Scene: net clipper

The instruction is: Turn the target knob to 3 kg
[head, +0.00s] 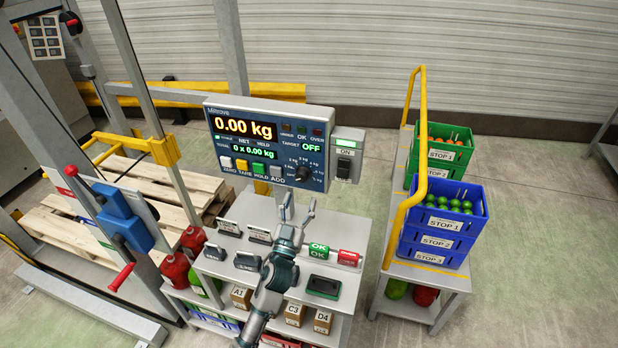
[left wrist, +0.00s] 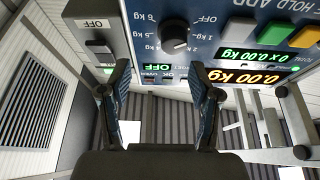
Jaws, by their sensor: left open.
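The target knob (head: 303,173) is a round black dial at the lower right of the scale indicator's panel (head: 235,172), ringed by kg marks. The TARGET readout (head: 310,147) shows OFF in green; the main display shows 0.00 kg. My left gripper (head: 298,208) is open and empty, just below and in front of the panel. In the left wrist view, which shows the panel upside down, the knob (left wrist: 175,38) lies beyond the fingertips of the left gripper (left wrist: 160,72), apart from them. The exact mark under the pointer is too small to read. My right gripper is out of view.
A switch box (head: 347,155) is right beside the indicator. The grey bench (head: 225,270) below holds stamps and OK rolls. A cart with a yellow rail (head: 406,210) and blue crates (head: 432,246) stands at right. Pallets and a steel frame are at left.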

